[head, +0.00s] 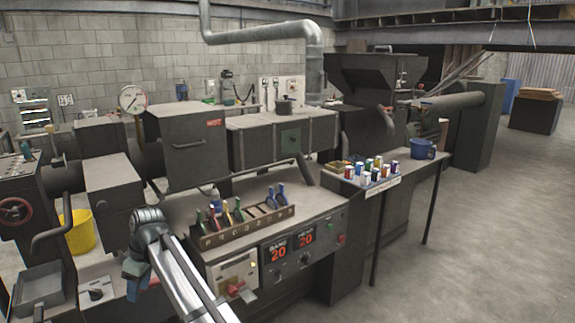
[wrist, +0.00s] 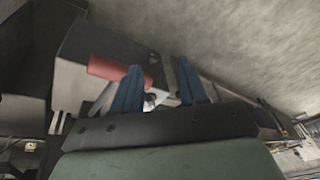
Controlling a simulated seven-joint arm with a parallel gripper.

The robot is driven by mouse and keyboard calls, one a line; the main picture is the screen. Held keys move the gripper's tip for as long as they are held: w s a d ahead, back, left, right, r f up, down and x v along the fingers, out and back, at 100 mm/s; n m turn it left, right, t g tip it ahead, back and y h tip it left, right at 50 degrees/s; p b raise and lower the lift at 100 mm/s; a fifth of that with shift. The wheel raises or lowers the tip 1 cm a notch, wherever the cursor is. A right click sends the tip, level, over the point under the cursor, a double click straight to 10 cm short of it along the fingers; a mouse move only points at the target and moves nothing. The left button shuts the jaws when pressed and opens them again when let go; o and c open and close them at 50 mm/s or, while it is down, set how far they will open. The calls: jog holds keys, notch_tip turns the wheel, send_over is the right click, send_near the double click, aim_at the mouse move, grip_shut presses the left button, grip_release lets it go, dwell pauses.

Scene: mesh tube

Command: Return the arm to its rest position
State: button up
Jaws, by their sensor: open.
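My arm (head: 182,277) reaches up from the bottom edge in the head view and bends down at its wrist. My gripper (head: 134,284) hangs left of the control panel, in front of the machine. In the wrist view its two blue fingers (wrist: 157,88) stand apart with nothing held between them. A dark box-shaped part with a red cylindrical piece (wrist: 116,70) lies beyond the left finger. I cannot tell whether they touch.
The control panel (head: 322,258) stands right of my arm, with a rack of coloured-handled tools (head: 240,228) on top. A side table holds several small cans and a blue mug (head: 422,149). A yellow bucket (head: 80,232) is at left. Open floor (head: 490,245) lies at right.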

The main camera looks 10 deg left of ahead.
jog(key=d+f+m+g+h, duration=0.2)
jog(key=d+f+m, duration=0.7)
jog(key=d+f, duration=2.85)
jog(key=s+d+f+m+g+h, duration=0.1)
jog(key=s+d+f+m, duration=0.1)
jog(key=s+d+f, duration=0.45)
jog(key=s+d+f+m, duration=0.2)
jog(key=s+d+f, duration=0.15)
jog(key=d, duration=0.55)
jog(key=s+d+f+m+g, duration=0.1)
jog(key=s+d+f+m, duration=0.1)
jog(key=s+d, duration=0.3)
jog(key=s+d+f+m+g, duration=0.1)
jog(key=s+d+f+m, duration=0.2)
jog(key=s, duration=1.1)
jog(key=d+f, duration=0.1)
jog(key=d, duration=0.2)
jog(key=shift+s+g, duration=0.3)
